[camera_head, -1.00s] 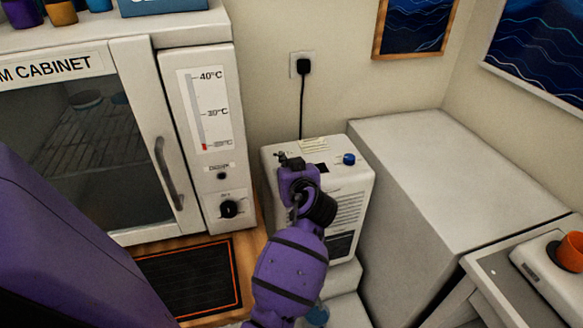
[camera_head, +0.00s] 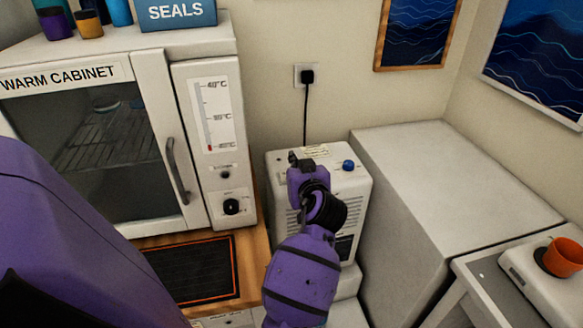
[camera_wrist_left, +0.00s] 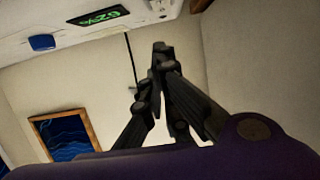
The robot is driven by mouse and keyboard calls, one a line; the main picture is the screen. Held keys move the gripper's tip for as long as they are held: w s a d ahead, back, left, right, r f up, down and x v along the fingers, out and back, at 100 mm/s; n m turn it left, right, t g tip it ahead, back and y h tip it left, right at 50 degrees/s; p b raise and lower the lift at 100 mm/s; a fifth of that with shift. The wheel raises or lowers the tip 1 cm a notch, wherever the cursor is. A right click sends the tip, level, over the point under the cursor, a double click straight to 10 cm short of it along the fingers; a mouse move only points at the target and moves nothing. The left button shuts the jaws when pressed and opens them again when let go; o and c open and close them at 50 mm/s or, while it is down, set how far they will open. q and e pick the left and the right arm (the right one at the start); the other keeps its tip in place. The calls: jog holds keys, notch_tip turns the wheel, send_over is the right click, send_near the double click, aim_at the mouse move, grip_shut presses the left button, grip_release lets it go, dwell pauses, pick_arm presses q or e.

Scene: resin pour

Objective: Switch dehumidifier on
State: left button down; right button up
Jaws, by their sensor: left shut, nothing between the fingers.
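The dehumidifier (camera_head: 355,188) is a white box standing against the back wall, with a blue knob (camera_head: 348,165) and a pale label on its top. In the left wrist view its top panel shows the blue knob (camera_wrist_left: 42,42) and a display (camera_wrist_left: 104,18) lit with a green "62%". My left gripper (camera_head: 298,160) is at the left part of the dehumidifier's top, and its wrist hides part of the front. The left wrist view shows its dark fingers (camera_wrist_left: 161,50) shut and empty. I cannot tell whether they touch the panel. My right gripper is not in view.
A warm cabinet (camera_head: 150,80) stands close on the left, with a dial (camera_head: 231,207) and handle. A large grey box (camera_head: 420,170) stands close on the right. A wall plug (camera_head: 307,76) has a cord running down behind the dehumidifier. An orange cup (camera_head: 565,257) is at right.

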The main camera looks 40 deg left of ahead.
pick_arm(q)
jog(key=s+d, duration=0.4)
jog(key=shift+s+b, duration=0.25)
jog(key=shift+b, duration=0.2)
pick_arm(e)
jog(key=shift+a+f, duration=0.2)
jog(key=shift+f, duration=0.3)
pick_arm(q)
jog(key=shift+d, duration=0.1)
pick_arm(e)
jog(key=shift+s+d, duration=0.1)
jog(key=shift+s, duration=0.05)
